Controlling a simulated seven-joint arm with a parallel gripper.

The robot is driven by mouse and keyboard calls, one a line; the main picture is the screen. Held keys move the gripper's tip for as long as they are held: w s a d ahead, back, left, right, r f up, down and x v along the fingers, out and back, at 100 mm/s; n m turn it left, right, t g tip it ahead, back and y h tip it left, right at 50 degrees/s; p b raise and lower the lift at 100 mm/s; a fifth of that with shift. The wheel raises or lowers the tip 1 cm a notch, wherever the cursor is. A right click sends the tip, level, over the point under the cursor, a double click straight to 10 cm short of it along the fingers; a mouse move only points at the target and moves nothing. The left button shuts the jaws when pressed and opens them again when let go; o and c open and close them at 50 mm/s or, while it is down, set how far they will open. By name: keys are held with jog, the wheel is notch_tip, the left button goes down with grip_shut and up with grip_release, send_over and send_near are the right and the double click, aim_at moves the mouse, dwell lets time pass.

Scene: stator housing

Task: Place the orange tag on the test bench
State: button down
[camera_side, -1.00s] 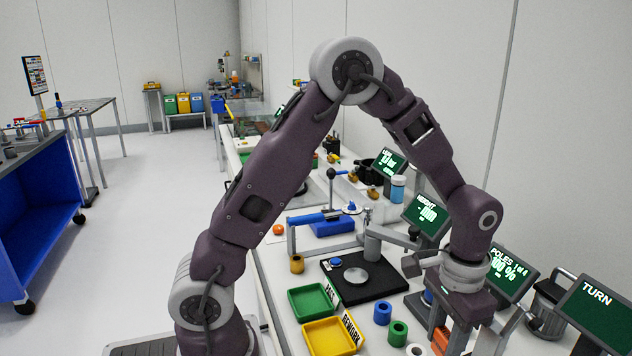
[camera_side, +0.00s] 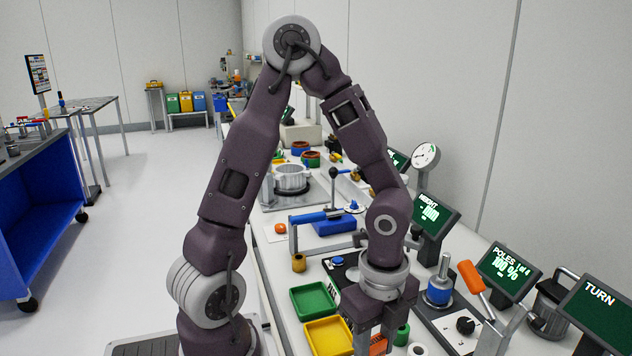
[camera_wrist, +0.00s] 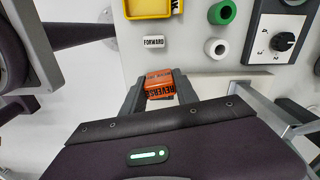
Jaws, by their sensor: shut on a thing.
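The orange tag (camera_wrist: 160,86), with dark lettering reading "REVERSE", sits between the two fingers of my gripper (camera_wrist: 158,80) in the wrist view. My gripper is shut on it. In the side view my gripper (camera_side: 372,346) is low at the bottom centre, right of the yellow tray, and an orange patch of the tag (camera_side: 378,345) shows between its fingers. A grey panel with a black dial (camera_side: 465,326), by the "POLES" screen (camera_side: 507,272), stands to the right. I cannot tell which part is named the test bench.
A white "FORWARD" label (camera_wrist: 153,42) lies on the pale worktop. A yellow tray (camera_side: 328,336), a green tray (camera_side: 315,300), a green ring (camera_wrist: 222,12) and a white ring (camera_wrist: 215,47) are close by. An orange-handled lever (camera_side: 470,276) rises at the right.

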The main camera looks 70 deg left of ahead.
jog(key=shift+s+a+r+m, duration=0.15)
jog(key=shift+s+m, duration=0.3)
jog(key=shift+m, duration=0.65)
notch_tip(320, 180, down, 10)
jog(key=shift+f, duration=0.1)
jog(key=shift+f, duration=0.1)
jog(key=c, duration=0.9)
grip_release()
jog(key=shift+c, duration=0.2)
